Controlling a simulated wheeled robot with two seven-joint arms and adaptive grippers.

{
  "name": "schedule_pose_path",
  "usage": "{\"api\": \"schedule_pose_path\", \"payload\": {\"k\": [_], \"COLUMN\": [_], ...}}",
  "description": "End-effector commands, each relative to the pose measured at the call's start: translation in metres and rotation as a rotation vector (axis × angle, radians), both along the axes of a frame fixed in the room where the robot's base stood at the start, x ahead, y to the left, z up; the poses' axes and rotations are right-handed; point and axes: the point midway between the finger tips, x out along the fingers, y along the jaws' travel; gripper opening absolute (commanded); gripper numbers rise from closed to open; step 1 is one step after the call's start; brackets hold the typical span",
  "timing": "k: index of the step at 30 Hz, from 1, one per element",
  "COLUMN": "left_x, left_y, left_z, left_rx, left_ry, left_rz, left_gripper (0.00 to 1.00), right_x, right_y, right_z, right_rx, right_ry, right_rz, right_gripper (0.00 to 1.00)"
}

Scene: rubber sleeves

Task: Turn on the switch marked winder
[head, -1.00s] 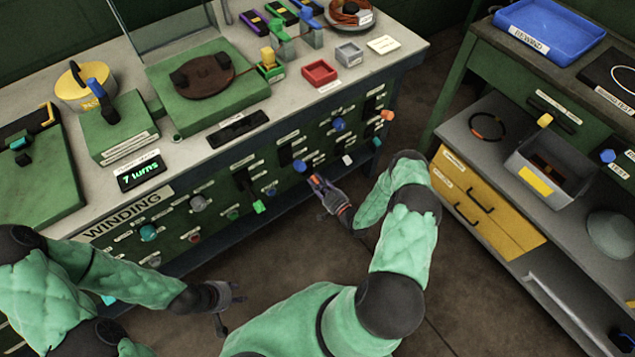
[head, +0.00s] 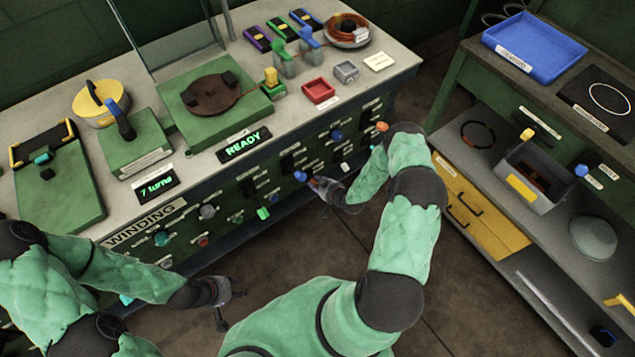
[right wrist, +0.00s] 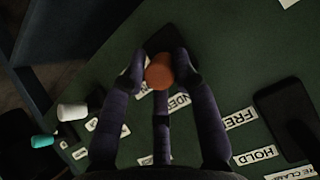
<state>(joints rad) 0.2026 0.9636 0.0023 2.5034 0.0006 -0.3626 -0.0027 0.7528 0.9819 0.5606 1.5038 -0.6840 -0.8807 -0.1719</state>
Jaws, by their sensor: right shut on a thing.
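The winder switch has an orange knob (right wrist: 158,72) on a dark mount in the right wrist view. A label below it is partly covered by my fingers, and only "NDER" reads. My right gripper (right wrist: 158,78) is shut on this knob, with fingers on both sides of it. In the head view my right gripper (head: 319,184) is at the green front panel, just right of a blue knob (head: 300,176). A display (head: 244,147) above the panel reads "READY" in green. My left gripper (head: 230,300) is open and empty, in front of the panel at lower left.
A black lever (right wrist: 285,108) lies beside labels "FREE" and "HOLD". A shelf unit with yellow drawers (head: 470,208) stands at right. Bare floor lies between.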

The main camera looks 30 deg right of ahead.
Motion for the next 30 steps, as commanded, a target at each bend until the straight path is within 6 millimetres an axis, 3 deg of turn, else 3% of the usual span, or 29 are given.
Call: {"api": "schedule_pose_path", "payload": {"k": [1,22,23,24,30], "left_x": [0.0,-0.0002,-0.0002,-0.0002,-0.0002], "left_y": [0.0,-0.0001,-0.0001,-0.0001,-0.0001], "left_z": [0.0041,0.0095,0.0095,0.0095,0.0095], "left_rx": [0.0,0.0,0.0,0.0,0.0], "left_ry": [0.0,0.0,0.0,0.0,0.0], "left_rz": [0.0,0.0,0.0,0.0,0.0], "left_gripper": [0.4,0.4,0.4,0.4,0.4], "right_x": [-0.0039,-0.0038,-0.0038,-0.0038,-0.0015], "right_y": [0.0088,0.0108,0.0109,0.0109,0.0071], "right_z": [0.0001,0.0003,0.0003,0.0004,0.002], "right_rx": [0.008,0.004,0.004,0.003,0.0], "right_ry": [0.033,0.114,0.114,0.114,0.109], "right_rz": [0.012,0.016,0.016,0.016,0.01], "right_gripper": [0.0,0.0,0.36,0.47,0.49]}}
